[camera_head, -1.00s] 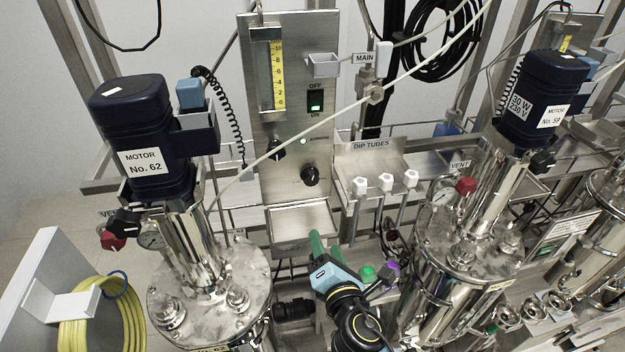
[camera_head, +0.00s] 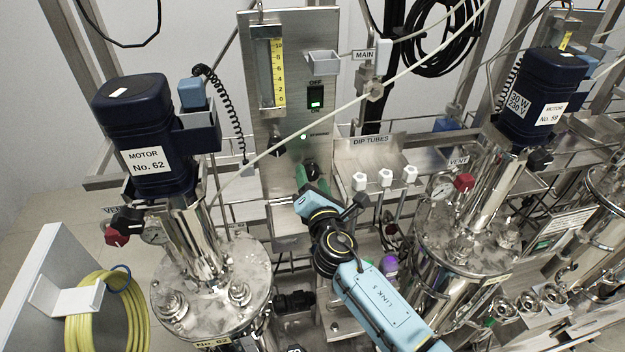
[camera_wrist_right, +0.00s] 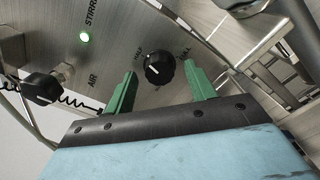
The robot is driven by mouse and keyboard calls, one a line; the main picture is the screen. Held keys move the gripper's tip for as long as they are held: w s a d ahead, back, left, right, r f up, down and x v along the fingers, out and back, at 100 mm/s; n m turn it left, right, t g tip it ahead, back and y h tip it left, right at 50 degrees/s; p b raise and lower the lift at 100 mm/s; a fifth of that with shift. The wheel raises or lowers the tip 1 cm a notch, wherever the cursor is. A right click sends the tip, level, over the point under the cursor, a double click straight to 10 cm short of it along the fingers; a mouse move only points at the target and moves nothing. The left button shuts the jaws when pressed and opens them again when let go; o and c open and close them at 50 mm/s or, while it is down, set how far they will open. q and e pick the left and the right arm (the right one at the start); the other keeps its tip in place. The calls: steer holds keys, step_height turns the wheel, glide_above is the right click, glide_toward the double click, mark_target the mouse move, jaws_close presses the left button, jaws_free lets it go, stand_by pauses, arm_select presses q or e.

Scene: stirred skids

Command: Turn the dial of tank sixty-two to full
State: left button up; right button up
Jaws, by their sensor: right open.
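A steel control panel (camera_head: 262,190) stands behind tank sixty-two (camera_head: 205,290), whose motor (camera_head: 137,130) reads No. 62. A round black dial (camera_head: 311,170) is low on the panel, partly hidden by my right gripper (camera_head: 313,184). In the right wrist view the dial (camera_wrist_right: 158,67) has a short white mark and small lettering around it, hard to read. My right gripper (camera_wrist_right: 156,92) is open, its green fingers on either side of the dial's near edge. My left gripper is not in view.
A second black knob (camera_wrist_right: 42,88), by the AIR label, sits left of the dial. A green light (camera_wrist_right: 85,37) is lit by STIRRING lettering. A pale hose (camera_head: 310,122) crosses the panel. White-capped dip tubes (camera_head: 386,178) stand at right. Tank sixty-two's red vent knob (camera_head: 117,236) is at left.

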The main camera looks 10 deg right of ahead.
steer(key=shift+w, duration=0.25)
steer(key=c, duration=1)
steer(key=shift+o, duration=0.2)
steer(key=shift+m, duration=0.3)
